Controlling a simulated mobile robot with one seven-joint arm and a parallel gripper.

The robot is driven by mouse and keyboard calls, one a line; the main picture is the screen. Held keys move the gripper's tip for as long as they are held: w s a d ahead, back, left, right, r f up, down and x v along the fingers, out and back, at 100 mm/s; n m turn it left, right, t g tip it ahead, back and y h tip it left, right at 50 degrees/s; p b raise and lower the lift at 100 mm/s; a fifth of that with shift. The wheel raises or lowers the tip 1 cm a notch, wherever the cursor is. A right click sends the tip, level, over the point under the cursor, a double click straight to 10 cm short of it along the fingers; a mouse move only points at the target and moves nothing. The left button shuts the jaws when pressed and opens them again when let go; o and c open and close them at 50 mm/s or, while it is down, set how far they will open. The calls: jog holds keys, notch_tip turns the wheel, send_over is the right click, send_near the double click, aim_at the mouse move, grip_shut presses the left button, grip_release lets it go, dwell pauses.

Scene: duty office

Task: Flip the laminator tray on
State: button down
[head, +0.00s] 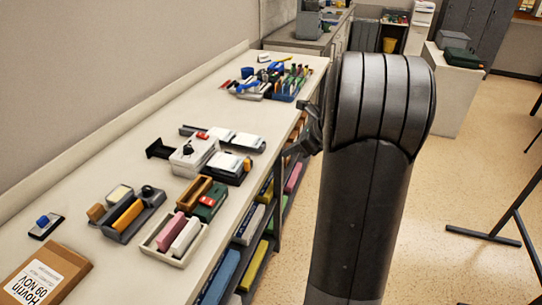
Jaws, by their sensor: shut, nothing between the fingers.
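A small white machine (192,157) with a dark knob and a red part on top stands midway along the bench. A black bracket-like piece (159,148) sticks out at its left side. This may be the laminator with its tray, but I cannot tell for certain, and no switch position can be read. My gripper (306,134) is at the bench's right edge, to the right of the machine and apart from it. It is partly hidden behind my arm. It looks shut, with nothing seen in it.
The long bench (112,155) runs along the wall. A grey tray (128,216), a cream tray (173,238) and a cardboard box (45,275) stand nearer. Pens and tools (272,80) crowd the far end. Shelves with binders (250,225) lie below.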

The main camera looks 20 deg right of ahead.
jog(key=shift+w+a+r+x, duration=0.25)
jog(key=shift+r+x, duration=0.1)
jog(key=shift+x, duration=1.7)
jog(key=shift+w+a+r+x, duration=0.2)
jog(key=shift+r+x, duration=0.1)
jog(key=shift+x, duration=1.7)
jog(key=shift+w+a+r+x, duration=0.25)
jog(key=shift+r+x, duration=0.1)
jog(key=shift+x, duration=1.7)
jog(key=shift+w+a, duration=1.55)
jog(key=shift+a, duration=0.1)
jog(key=s+d+f+v, duration=0.1)
jog(key=f+v, duration=0.1)
jog(key=v, duration=1.1)
jog(key=shift+s+d, duration=0.3)
jog(key=shift+d, duration=0.15)
